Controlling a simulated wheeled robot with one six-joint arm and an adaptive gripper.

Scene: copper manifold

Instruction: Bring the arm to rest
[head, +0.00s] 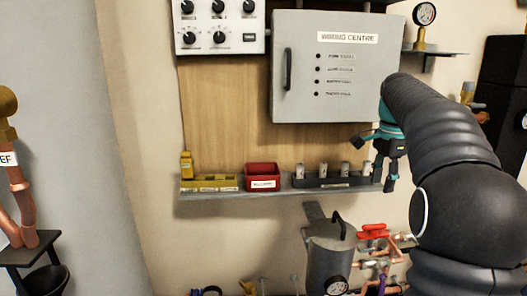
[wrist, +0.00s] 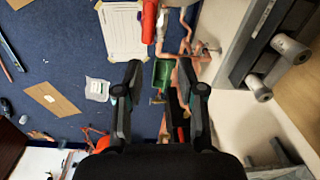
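My arm (head: 435,125) comes in from the right in the head view and bends over toward the wall. My gripper (head: 374,163) hangs in front of the right end of the wall shelf (head: 280,192), below the grey wiring centre box (head: 330,85). In the wrist view my gripper (wrist: 160,75) shows two dark fingers spread apart with nothing held between them. A green bin (wrist: 163,74) and copper pipes show beyond the fingers, well below. I cannot tell from the head view how far the gripper is from the shelf edge.
The shelf holds a yellow tray (head: 208,183), a red bin (head: 262,176) and a dark rack (head: 325,180) with several small cylinders. Below stand a grey tank (head: 332,250) and pipes with a red valve handle (head: 373,231). A gauge (head: 425,14) stands upper right. Blue floor (wrist: 60,45) lies below.

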